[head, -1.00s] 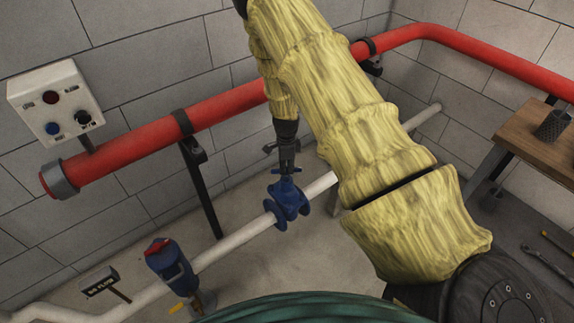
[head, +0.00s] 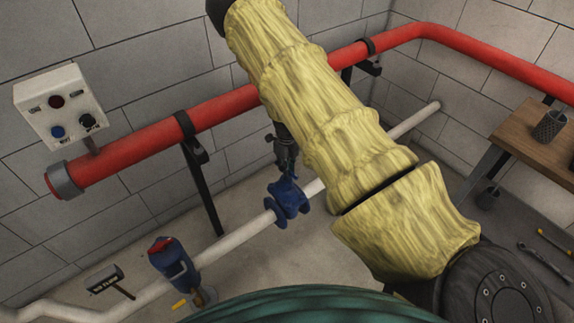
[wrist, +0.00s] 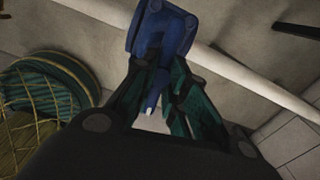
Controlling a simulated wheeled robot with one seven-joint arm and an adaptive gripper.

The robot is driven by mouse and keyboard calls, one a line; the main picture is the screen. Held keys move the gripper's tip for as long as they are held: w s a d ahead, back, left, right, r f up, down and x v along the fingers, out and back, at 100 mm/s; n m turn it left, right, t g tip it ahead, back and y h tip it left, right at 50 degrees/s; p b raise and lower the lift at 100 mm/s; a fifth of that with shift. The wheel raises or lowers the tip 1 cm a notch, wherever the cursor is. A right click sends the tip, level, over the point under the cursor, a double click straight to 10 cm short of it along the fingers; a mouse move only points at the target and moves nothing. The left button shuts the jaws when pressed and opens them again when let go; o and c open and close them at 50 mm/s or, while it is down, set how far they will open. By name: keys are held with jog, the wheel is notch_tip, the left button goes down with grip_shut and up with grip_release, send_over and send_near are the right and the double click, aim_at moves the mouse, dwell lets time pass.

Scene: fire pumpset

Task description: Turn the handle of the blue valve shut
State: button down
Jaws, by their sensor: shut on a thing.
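The blue valve (head: 288,200) sits on the white pipe near the middle of the head view. It also shows at the top of the wrist view (wrist: 162,28). My gripper (head: 287,172) is just above the valve and points down at it, partly hidden by my yellow-sleeved arm. In the wrist view, the dark green fingers of my gripper (wrist: 155,80) stand on both sides of the blue handle (wrist: 150,68) and are shut on it. The handle's pale tip shows between the fingers. The handle's exact angle to the pipe is hard to tell.
A thick red pipe (head: 150,140) runs along the wall behind. A white control box (head: 58,105) is at the upper left. A blue device with a red top (head: 172,265) and a small dark sign (head: 105,278) stand at lower left. A wooden table (head: 525,135) is at right.

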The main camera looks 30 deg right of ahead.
jog(key=shift+d+m, duration=0.2)
jog(key=shift+m, duration=0.7)
jog(key=c, duration=1.4)
grip_release()
jog(key=shift+s, duration=0.1)
jog(key=shift+c, duration=0.2)
jog(key=shift+a+r, duration=0.1)
jog(key=shift+a, duration=0.05)
notch_tip(320, 180, up, 12)
